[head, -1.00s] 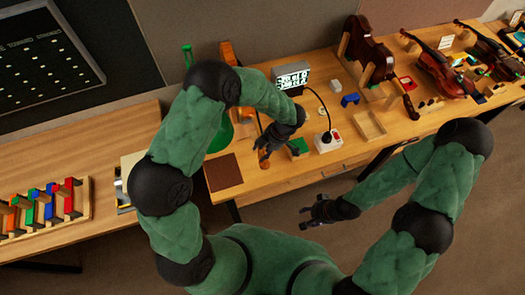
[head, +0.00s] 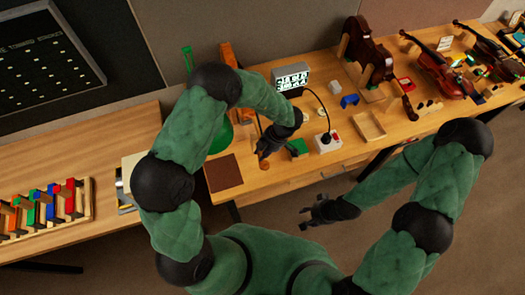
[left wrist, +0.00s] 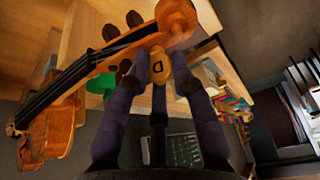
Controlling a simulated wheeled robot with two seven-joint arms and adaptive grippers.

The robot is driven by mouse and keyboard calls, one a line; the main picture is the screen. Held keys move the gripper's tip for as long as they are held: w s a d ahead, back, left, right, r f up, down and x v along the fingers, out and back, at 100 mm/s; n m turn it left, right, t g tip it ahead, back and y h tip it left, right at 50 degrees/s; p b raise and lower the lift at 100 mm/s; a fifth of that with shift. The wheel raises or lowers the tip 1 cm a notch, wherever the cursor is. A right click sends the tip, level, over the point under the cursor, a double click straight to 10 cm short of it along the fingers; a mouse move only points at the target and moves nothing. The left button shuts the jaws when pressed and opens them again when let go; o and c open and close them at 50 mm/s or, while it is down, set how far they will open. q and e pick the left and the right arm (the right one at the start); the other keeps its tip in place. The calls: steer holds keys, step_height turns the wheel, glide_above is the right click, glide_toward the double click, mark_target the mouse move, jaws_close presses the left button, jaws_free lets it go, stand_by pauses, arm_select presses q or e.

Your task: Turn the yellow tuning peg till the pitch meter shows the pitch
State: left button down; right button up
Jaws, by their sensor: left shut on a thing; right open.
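The orange violin (left wrist: 45,130) runs diagonally across the left wrist view, its scroll at upper right. In the head view part of its body (head: 227,54) shows behind my left arm. The yellow tuning peg (left wrist: 157,66), marked D, sits between the fingers of my left gripper (left wrist: 162,75), which is shut on it. In the head view my left gripper (head: 267,146) is at the violin's head end; the peg is hidden there. The pitch meter (head: 291,76) shows lit white characters, too small to read surely. My right gripper (head: 310,215) is open and empty, in front of the bench.
A white box with a red part (head: 327,142), a green block (head: 297,147) and a wooden tray (head: 369,126) lie right of my left gripper. A brown mat (head: 223,172) lies left. Other violins (head: 440,75) fill the bench's right side. Dark pegs (left wrist: 110,31) stand near the yellow one.

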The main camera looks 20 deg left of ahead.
arm_select(q)
steer(key=shift+a+n+p, duration=0.1)
steer(key=shift+n+p, duration=0.3)
steer(key=c, duration=1.1)
jaws_free()
steer(key=shift+r, duration=0.1)
steer(key=shift+w+r, duration=0.1)
steer(key=shift+r, duration=0.2)
steer(key=v, duration=1.1)
steer(key=shift+w, duration=0.1)
